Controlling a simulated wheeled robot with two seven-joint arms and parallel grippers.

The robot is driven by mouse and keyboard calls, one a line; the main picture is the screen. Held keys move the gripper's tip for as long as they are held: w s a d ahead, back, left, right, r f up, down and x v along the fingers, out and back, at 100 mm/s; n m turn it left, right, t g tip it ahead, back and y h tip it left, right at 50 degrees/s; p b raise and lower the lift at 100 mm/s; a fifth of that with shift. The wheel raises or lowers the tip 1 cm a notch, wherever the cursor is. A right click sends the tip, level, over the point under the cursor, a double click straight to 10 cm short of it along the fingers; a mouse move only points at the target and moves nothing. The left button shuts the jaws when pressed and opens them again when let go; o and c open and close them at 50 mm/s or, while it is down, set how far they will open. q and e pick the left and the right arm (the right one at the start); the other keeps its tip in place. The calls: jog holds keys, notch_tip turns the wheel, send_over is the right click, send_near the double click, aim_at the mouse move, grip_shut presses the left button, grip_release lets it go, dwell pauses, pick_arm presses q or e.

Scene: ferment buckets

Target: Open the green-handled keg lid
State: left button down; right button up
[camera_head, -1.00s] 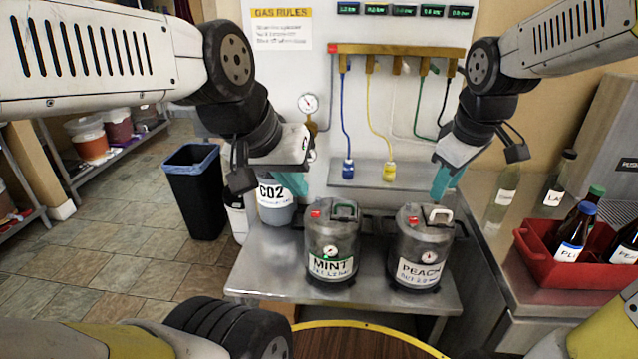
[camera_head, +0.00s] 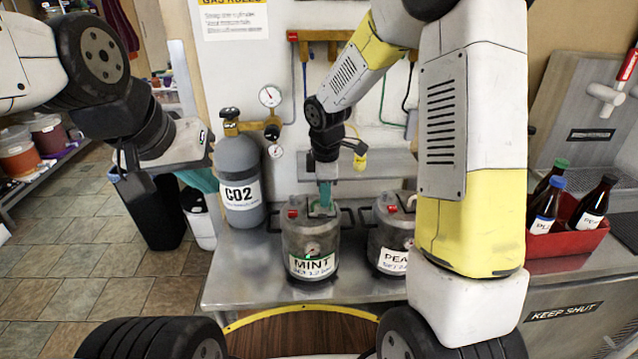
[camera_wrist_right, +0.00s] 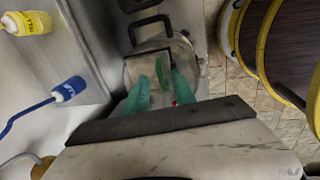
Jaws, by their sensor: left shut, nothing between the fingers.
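The MINT keg (camera_head: 311,246) stands upright on the steel bench, a green handle on its lid. My right gripper (camera_head: 325,194) points down at that lid. In the right wrist view, its teal fingers (camera_wrist_right: 158,90) are apart, with the green handle (camera_wrist_right: 163,70) showing between and just beyond them; contact cannot be told. The fingertips partly hide the lid in the head view. My left gripper (camera_head: 208,180) is shut and empty, left of the keg in front of the CO2 cylinder's left side.
The PEACH keg (camera_head: 388,240) stands close right of the MINT keg, partly behind my right arm. The CO2 cylinder (camera_head: 239,170) stands behind left. A red crate (camera_head: 585,240) with bottles is at right. A yellow connector (camera_wrist_right: 28,22) and a blue connector (camera_wrist_right: 68,89) hang nearby.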

jog(key=shift+w+f, duration=0.1)
jog(key=shift+f, duration=0.4)
jog(key=shift+c, duration=0.4)
grip_shut()
jog(key=shift+d, duration=0.1)
dwell(0.6)
